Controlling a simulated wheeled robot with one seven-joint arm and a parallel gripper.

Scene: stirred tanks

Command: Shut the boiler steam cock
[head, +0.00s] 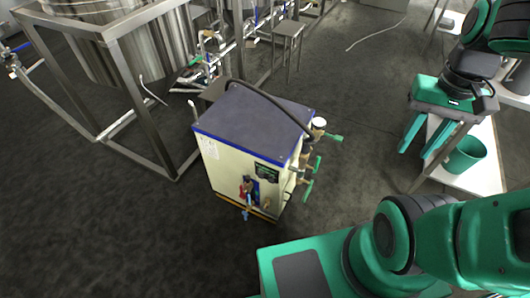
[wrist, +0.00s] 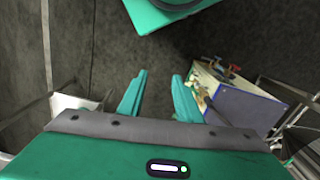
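The boiler (head: 245,120) is a cream box with a dark, blue-edged top, standing on the floor in mid-picture. Its right side carries several brass cocks with green handles: an upper one (head: 333,136), a middle one (head: 317,163) and a lower one (head: 308,190). I cannot tell which is the steam cock. My gripper (head: 417,150) is to the right of the boiler, well apart from it, pointing down, open and empty. In the wrist view my gripper's (wrist: 160,76) two green fingers are spread, and the boiler (wrist: 247,108) shows to their right, with its fittings small.
A dark hose (head: 265,95) arches over the boiler top. Steel tanks (head: 130,45) on a frame and pipework (head: 212,50) stand behind left. A small stool (head: 288,35) is behind. A green bucket (head: 465,155) stands on a white surface at right. Floor right of the boiler is clear.

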